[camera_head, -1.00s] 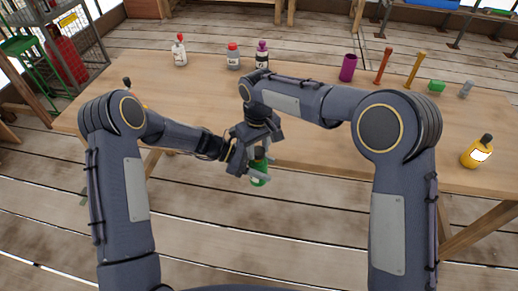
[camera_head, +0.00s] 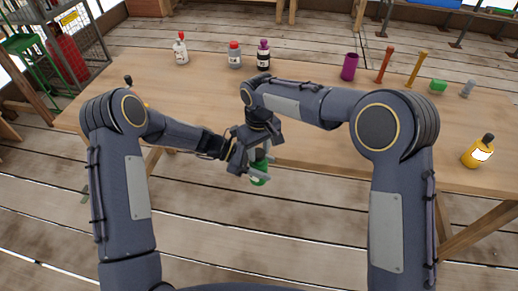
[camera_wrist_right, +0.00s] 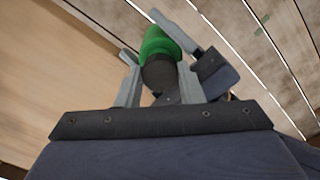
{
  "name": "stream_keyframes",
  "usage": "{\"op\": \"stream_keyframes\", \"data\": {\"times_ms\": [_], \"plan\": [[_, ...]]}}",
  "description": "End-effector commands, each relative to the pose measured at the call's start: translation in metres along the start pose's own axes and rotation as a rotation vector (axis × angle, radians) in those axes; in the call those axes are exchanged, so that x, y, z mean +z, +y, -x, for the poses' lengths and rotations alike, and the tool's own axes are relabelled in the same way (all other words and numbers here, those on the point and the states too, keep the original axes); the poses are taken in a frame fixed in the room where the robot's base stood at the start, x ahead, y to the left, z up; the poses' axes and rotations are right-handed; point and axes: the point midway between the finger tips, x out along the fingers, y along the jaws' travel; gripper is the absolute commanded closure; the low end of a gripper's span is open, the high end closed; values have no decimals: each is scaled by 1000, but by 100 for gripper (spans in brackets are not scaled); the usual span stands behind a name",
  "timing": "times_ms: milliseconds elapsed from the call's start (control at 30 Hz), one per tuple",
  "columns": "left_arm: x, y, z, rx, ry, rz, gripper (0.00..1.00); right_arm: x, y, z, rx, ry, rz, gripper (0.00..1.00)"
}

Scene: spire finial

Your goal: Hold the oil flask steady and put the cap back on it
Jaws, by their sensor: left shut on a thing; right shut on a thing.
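The green oil flask (camera_head: 259,180) is held in the air just off the table's front edge. My left gripper (camera_head: 252,172) is shut on its green body, which also shows in the right wrist view (camera_wrist_right: 158,43). The dark grey cap (camera_wrist_right: 160,74) lies in line with the green body, between the fingers of my right gripper (camera_wrist_right: 160,88), which is shut on it. The cap and the green body look to meet; I cannot tell whether the cap is seated. In the head view my right gripper (camera_head: 260,148) is above the flask and hides much of the cap.
The wooden table (camera_head: 330,130) is clear in the middle. A white bottle (camera_head: 181,50), a red-capped bottle (camera_head: 234,55) and a dark bottle (camera_head: 263,56) stand at the back. A purple cup (camera_head: 349,67) is further right. A yellow bottle (camera_head: 478,151) stands at the right.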

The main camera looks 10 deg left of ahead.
Motion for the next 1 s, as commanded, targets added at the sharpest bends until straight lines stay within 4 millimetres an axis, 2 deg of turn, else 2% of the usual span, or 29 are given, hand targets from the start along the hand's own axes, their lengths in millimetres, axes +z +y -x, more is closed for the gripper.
{"op": "stream_keyframes", "data": {"times_ms": [33,233,267,833,867,1000], "plan": [[12,1,-1,-6,-21,-12,89,4,3,-11,5,-18,-3,87],[12,1,-1,-5,-21,-12,89,4,4,-15,5,-19,-3,86],[12,1,-1,-5,-21,-12,89,4,4,-16,4,-19,-3,90],[8,1,-1,-4,-16,-8,89,3,0,-24,-4,-16,3,90],[8,1,-1,-4,-16,-8,100,3,0,-24,-4,-16,4,63],[8,1,-1,-4,-16,-8,100,2,-1,-24,-6,-15,4,45]]}}
